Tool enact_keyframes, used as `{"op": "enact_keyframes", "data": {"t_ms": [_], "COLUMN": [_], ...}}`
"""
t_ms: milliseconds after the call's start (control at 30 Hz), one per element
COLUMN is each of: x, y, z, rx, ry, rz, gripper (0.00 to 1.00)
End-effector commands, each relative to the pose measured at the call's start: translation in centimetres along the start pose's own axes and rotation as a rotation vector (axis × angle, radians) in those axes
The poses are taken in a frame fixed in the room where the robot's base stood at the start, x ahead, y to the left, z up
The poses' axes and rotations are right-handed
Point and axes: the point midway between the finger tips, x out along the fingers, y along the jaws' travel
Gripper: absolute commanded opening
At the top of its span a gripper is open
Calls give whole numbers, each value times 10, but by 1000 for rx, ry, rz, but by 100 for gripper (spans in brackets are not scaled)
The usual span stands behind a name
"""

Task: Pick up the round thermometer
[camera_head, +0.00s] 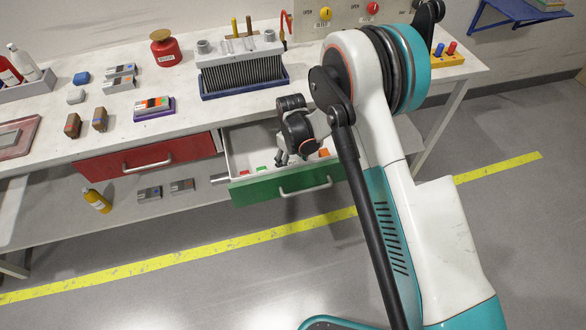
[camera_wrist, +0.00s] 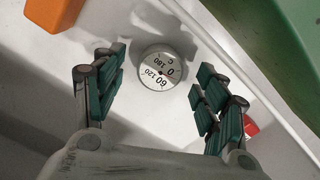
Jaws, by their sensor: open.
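The round thermometer (camera_wrist: 158,70) shows in the wrist view as a small grey disc with a white dial reading 60, 120 and 0. It lies on the white floor of the drawer (camera_wrist: 150,20). My gripper (camera_wrist: 161,85) is open above it, its green-padded fingers to the left and right of the dial, with visible gaps on both sides. In the head view my gripper (camera_head: 282,158) reaches down into the open green-fronted drawer (camera_head: 245,192). The thermometer cannot be made out there, hidden by my gripper and arm.
An orange block (camera_wrist: 55,12) lies at upper left in the wrist view. The green drawer front (camera_wrist: 280,50) and its white rim run along the right. A red piece (camera_wrist: 250,126) lies beyond the right finger. The workbench (camera_head: 225,115) overhangs the drawer's back.

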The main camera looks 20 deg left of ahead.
Motion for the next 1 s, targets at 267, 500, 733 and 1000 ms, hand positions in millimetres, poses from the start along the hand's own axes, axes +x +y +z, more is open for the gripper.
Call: {"op": "enact_keyframes", "data": {"t_ms": [267, 500, 733, 1000], "x": [15, 15, 15, 9], "y": [0, 0, 0, 0], "z": [0, 0, 0, 0], "rx": [0, 0, 0, 0], "ry": [0, 0, 0, 0], "rz": [0, 0, 0, 0], "gripper": [66, 28, 17, 17]}}
